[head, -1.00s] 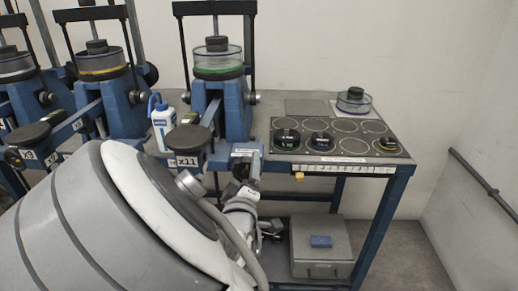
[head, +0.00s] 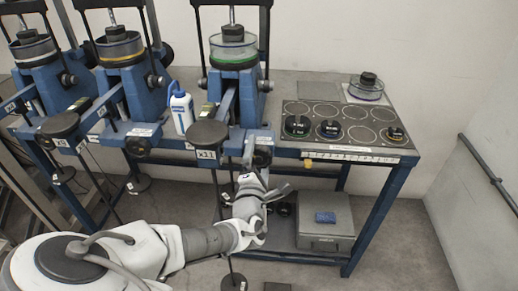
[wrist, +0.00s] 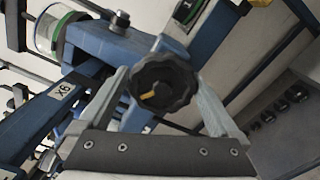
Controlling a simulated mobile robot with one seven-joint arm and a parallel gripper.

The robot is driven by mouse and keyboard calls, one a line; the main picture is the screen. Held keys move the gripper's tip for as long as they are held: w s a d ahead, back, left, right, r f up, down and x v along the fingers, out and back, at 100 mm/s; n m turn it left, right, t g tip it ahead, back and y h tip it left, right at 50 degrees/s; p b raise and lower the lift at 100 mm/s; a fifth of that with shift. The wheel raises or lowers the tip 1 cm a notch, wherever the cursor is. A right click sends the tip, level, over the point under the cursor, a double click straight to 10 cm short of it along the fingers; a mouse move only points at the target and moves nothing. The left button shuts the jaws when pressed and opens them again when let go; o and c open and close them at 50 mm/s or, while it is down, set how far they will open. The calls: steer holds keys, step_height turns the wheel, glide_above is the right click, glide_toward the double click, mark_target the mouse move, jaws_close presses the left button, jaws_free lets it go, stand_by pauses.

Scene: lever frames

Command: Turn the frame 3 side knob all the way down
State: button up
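The side knob (wrist: 163,82) is black and scalloped with a yellow mark, on the blue frame with the green-ringed clear cylinder (wrist: 55,30). In the head view this frame (head: 232,98) is the rightmost; its knob (head: 262,158) shows as a small dark shape beneath the blue body. My gripper (wrist: 162,76) has its fingers on either side of the knob, apparently open; I cannot tell whether they touch it. In the head view my gripper (head: 253,176) is just below the knob, its fingertips hard to make out.
The black disc with the x11 tag (head: 207,135) is just left of my gripper. A white-and-blue bottle (head: 181,112) stands left of the frame. The grey plate with round weights (head: 350,123) is to the right. A grey box (head: 325,236) sits on the lower shelf.

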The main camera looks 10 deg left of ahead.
steer(key=shift+s+f, duration=0.15)
steer(key=shift+s+d+p, duration=0.2)
steer(key=shift+s+p, duration=0.7)
steer(key=shift+s, duration=2.05)
